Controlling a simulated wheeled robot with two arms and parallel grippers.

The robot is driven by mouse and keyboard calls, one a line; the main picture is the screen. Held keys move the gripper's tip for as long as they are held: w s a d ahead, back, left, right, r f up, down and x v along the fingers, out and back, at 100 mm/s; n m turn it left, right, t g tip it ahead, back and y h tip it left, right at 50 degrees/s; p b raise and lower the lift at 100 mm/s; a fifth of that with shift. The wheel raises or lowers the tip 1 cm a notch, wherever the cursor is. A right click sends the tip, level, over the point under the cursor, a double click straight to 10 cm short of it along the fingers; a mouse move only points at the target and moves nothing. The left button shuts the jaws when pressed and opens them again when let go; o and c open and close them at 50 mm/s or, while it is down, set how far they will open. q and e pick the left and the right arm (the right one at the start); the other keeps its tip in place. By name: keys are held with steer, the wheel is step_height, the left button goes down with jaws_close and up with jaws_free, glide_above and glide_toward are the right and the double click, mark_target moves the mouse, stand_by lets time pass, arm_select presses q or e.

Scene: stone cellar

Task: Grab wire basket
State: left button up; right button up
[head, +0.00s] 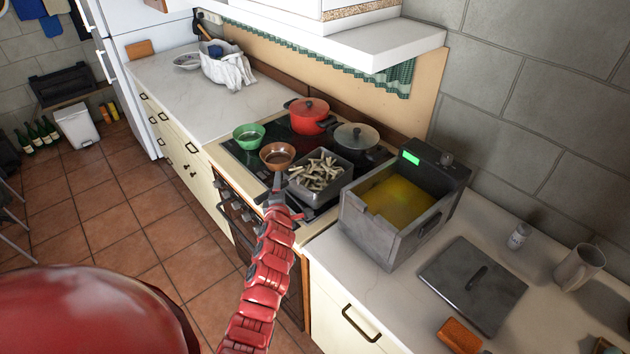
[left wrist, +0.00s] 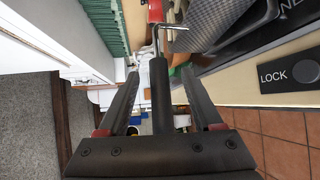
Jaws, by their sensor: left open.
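The wire basket (head: 337,187) is a grey, box-shaped basket filled with pale cut fries. It sits on the stove at the centre of the head view. In the left wrist view its mesh wall (left wrist: 215,22) shows at the top, with a bent metal rod joined to a black handle (left wrist: 160,95). My left gripper (head: 277,194) is at the near left side of the basket. In the left wrist view the gripper (left wrist: 161,80) is open, its fingers on either side of the handle, with gaps between. My right gripper is not in view.
The stove (head: 238,158) also bears a copper pan (head: 277,155), a green bowl (head: 249,134), a red pot (head: 309,112) and a dark lidded pot (head: 357,138). A grey fryer (head: 385,240) holding yellow oil stands right of the basket. A grey lid (head: 472,285) lies on the counter.

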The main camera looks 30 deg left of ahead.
arm_select(q)
jaws_close()
stand_by(1.3)
